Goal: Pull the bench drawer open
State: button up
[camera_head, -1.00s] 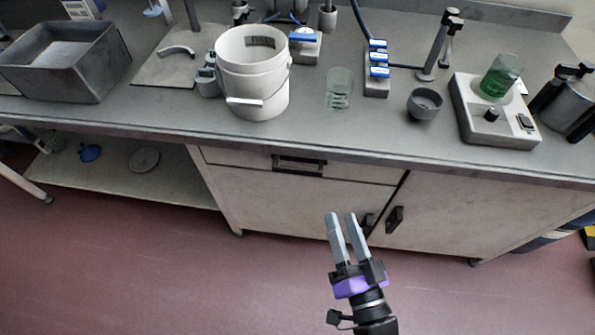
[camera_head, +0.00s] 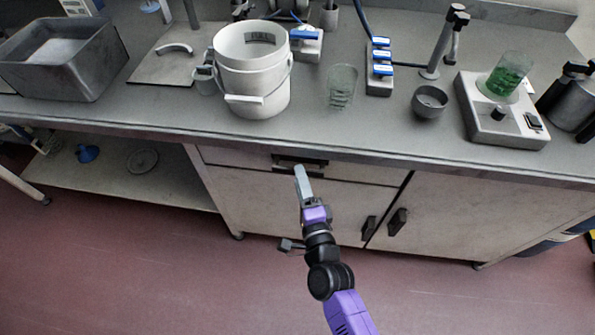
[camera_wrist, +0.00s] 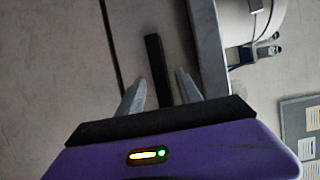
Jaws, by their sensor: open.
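The bench drawer (camera_head: 235,160) is a pale, wide front just under the grey worktop, and it looks shut. Its dark bar handle (camera_head: 290,161) is at the middle of the front. In the head view my gripper (camera_head: 301,172) is right in front of the handle and hides part of it. In the wrist view the handle (camera_wrist: 155,62) shows as a dark bar between the two grey fingers of my gripper (camera_wrist: 160,90). The fingers are apart, one on each side of the bar in the picture. Contact with the handle cannot be told.
The worktop's front edge (camera_head: 400,160) overhangs the drawer. Cabinet doors (camera_head: 470,215) with dark handles are below and to the right. A white bucket (camera_head: 252,75) and a glass beaker (camera_head: 341,87) stand above on the worktop. The red floor in front is clear.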

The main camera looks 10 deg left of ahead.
jog(key=shift+b+x, duration=0.5)
jog(key=shift+x, duration=1.1)
grip_shut()
